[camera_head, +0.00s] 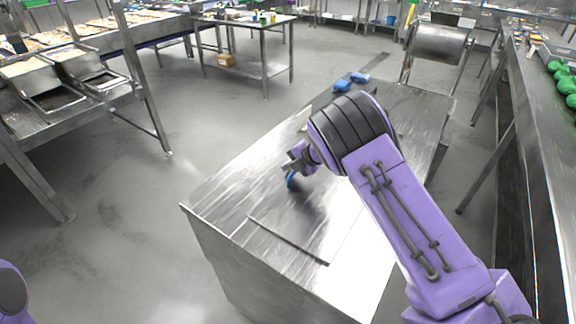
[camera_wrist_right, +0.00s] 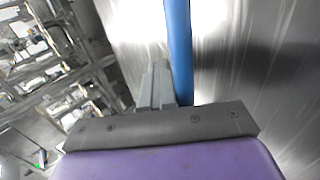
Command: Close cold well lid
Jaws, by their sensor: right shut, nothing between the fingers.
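The steel cold well lid (camera_head: 255,203) looks flat on the top of the steel counter, with a dark straight edge line at its near side. I cannot tell whether it is fully seated. Its blue handle (camera_head: 291,180) stands up just below my right gripper (camera_head: 290,167). In the right wrist view the blue handle (camera_wrist_right: 179,45) runs beside the grey fingers of the right gripper (camera_wrist_right: 156,84). The right gripper is shut and empty, close beside the handle; I cannot tell whether they touch. My left gripper is out of view.
More blue items (camera_head: 343,85) lie at the counter's far end. A steel drum-like unit (camera_head: 440,45) stands beyond it. A worktop with green items (camera_head: 566,83) runs along the right. Open floor (camera_head: 130,215) lies to the left.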

